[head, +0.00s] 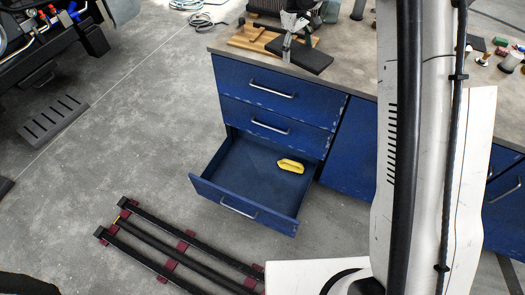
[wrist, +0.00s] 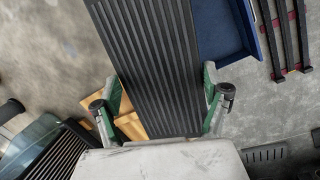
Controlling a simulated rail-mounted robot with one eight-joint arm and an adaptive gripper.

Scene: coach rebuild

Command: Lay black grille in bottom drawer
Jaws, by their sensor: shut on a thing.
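The black grille (wrist: 150,60) is a long, dark, ribbed panel. My gripper (wrist: 162,92) is shut on it, with one green-sided finger at each long edge. In the head view my gripper (head: 292,22) is over the bench top, and the grille (head: 300,56) shows as a flat dark slab below it, near the wooden boards. I cannot tell whether it touches them. The bottom drawer (head: 235,165) is pulled open, below and in front of the bench. A yellow handle-like object (head: 290,165) lies inside at its right. The drawer (wrist: 222,32) also shows beside the grille in the wrist view.
The blue cabinet (head: 275,78) has two shut drawers above the open one. Wooden boards (head: 250,38) lie on the bench (head: 350,50). A rack of black bars with dark red blocks (head: 180,250) stands on the floor beside the drawer. The drawer's left and middle are bare.

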